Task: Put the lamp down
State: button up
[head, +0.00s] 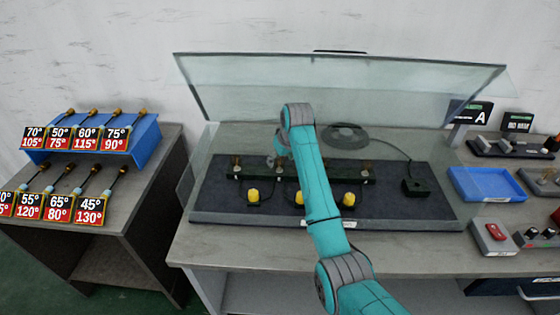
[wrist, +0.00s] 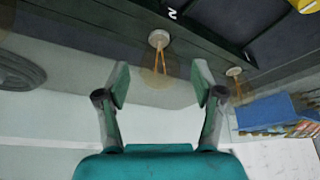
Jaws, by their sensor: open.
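My gripper (wrist: 162,80) is open, with its two fingers spread apart in the wrist view. A clear, amber-tinted lamp (wrist: 158,62) with a pale round base shows between and just past the fingertips, apparently untouched by either. It seems to sit in the dark rail, near a white number mark. In the head view my gripper (head: 279,155) is over the rail (head: 300,176), partly hidden by my teal arm. Other lamps stand along this rail (head: 237,164); another shows in the wrist view (wrist: 236,74).
Yellow knobs (head: 253,195) stand in front of the rail on the dark mat (head: 390,210). A clear screen (head: 420,90) rises behind. A round grey disc (head: 345,136) and a black box (head: 415,187) lie to the right. A blue tray (head: 490,198) is farther right.

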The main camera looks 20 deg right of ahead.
jog(key=v, duration=0.5)
jog(key=shift+s+r, duration=0.1)
jog(key=shift+r, duration=0.2)
jog(key=shift+s, duration=0.1)
